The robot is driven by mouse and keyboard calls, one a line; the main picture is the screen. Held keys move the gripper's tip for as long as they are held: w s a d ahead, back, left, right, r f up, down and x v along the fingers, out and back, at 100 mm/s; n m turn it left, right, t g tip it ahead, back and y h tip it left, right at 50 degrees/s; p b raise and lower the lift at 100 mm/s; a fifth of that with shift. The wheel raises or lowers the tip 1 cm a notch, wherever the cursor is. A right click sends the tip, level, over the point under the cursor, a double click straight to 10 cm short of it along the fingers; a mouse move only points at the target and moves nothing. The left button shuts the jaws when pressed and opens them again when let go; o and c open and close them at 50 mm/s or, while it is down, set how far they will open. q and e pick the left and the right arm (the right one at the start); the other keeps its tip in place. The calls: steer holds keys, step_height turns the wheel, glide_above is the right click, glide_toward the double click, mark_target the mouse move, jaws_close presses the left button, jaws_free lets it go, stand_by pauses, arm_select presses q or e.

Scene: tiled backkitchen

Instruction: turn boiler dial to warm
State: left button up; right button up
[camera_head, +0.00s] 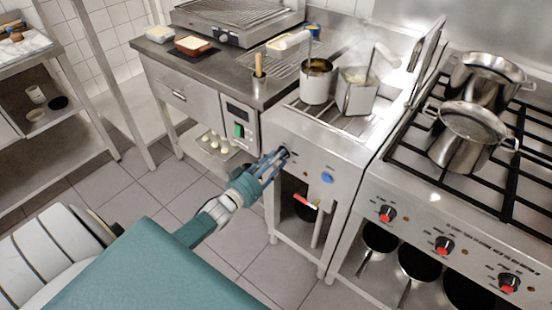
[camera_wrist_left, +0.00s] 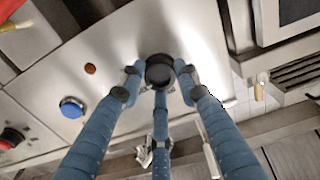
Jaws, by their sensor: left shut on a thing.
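The boiler dial, a dark round knob (camera_wrist_left: 159,72), is on the steel front panel of the boiler (camera_head: 300,163). In the left wrist view it sits between the tips of my left gripper's blue fingers (camera_wrist_left: 160,80). In the head view my left gripper (camera_head: 280,158) reaches the panel from the lower left and mostly covers the dial. The fingers are shut on the dial. The dial's markings and setting cannot be read. My right gripper is not in view.
A blue button (camera_head: 327,178) is right of the dial on the panel. The stove (camera_head: 440,200) with red knobs is at the right. A panel with a green switch (camera_head: 239,130) is to the left.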

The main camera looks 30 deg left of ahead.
arm_select(q)
steer(key=shift+s+f+n, duration=0.1)
steer(key=shift+f+n, duration=0.2)
steer(key=shift+n, duration=0.8)
steer(key=o, duration=1.1)
steer(key=shift+o, duration=0.2)
steer(key=shift+r, duration=0.1)
steer(key=s, duration=1.2)
steer(key=shift+a, duration=0.45)
